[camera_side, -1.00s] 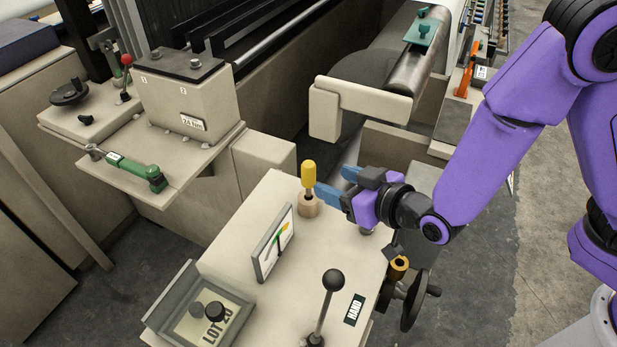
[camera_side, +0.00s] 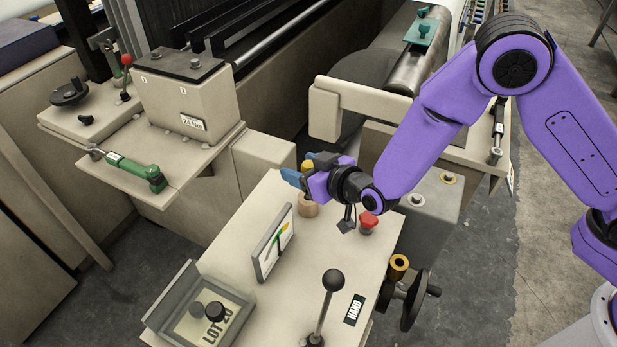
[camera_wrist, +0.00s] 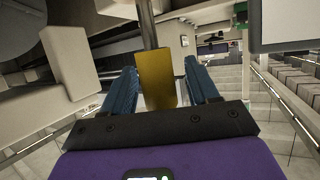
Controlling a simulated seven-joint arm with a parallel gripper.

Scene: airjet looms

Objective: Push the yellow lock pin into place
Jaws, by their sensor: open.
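The yellow lock pin (camera_side: 307,164) stands upright above a round wood-coloured collar (camera_side: 308,207) on the beige machine top. In the side view my gripper hides most of the pin, and only its yellow top shows. My gripper (camera_side: 304,172) is level with the pin's head, its blue fingers on either side of it. In the wrist view the yellow head (camera_wrist: 156,78) sits between the two open fingers (camera_wrist: 158,68), with a grey shaft beyond it. A gap shows at the left finger; contact at the right finger I cannot tell.
A gauge plate (camera_side: 272,243) stands on the machine top in front of the pin. A red button (camera_side: 368,220) is just right of the collar, below my wrist. A black-knobbed lever (camera_side: 332,281) and a handwheel (camera_side: 406,300) stand nearer the front.

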